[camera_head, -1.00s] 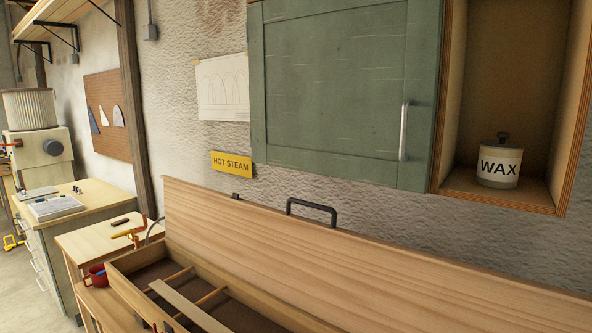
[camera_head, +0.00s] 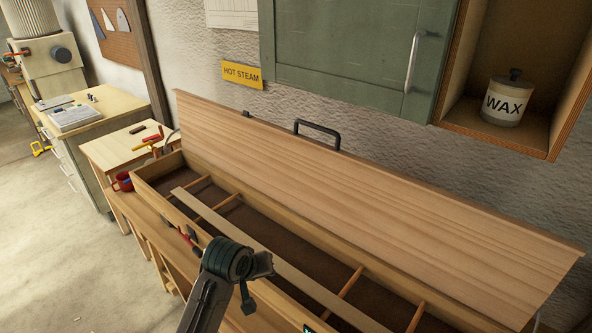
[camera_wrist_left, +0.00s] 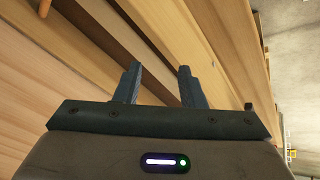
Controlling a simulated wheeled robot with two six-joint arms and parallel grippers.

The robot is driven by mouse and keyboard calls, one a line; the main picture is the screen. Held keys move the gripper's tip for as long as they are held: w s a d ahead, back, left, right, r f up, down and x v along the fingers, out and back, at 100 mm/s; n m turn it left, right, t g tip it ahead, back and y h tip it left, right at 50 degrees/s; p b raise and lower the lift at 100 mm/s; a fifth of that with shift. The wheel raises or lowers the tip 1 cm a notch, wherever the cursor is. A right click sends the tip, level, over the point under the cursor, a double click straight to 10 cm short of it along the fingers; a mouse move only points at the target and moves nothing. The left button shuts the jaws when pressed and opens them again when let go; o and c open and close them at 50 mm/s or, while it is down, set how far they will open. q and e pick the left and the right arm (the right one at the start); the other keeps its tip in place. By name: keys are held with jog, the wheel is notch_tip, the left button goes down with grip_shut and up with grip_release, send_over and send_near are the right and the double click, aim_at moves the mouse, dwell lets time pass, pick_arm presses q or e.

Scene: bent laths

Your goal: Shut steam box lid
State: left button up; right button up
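The steam box (camera_head: 160,190) is a long wooden trough. Its wooden lid (camera_head: 360,190) stands raised along the back side, with a dark handle (camera_head: 318,128) showing at its upper edge. A pale lath (camera_head: 245,238) lies inside on crossbars over a dark floor. My left gripper (camera_head: 257,280) is above the front side of the box, apart from the lid. In the left wrist view its two fingers (camera_wrist_left: 159,85) are spread with nothing between them, above wooden boards. My right gripper is not in view.
A green cabinet (camera_head: 350,50) and a shelf niche with a wax pot (camera_head: 505,100) hang above the lid. A yellow hot steam sign (camera_head: 241,74) is on the wall. A red mug (camera_head: 122,182) stands at the box's left end. Open floor (camera_head: 60,240) lies at left.

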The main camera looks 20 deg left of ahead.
pick_arm(q)
jog(key=w+r+n+t+h, duration=0.15)
jog(key=w+r+n, duration=0.25)
jog(key=w+r, duration=1.05)
jog(key=n+t+h, duration=0.1)
jog(key=n+t, duration=0.1)
jog(key=n, duration=0.2)
send_near(316, 126)
jog(key=x, duration=1)
jog(key=shift+w+f, duration=0.15)
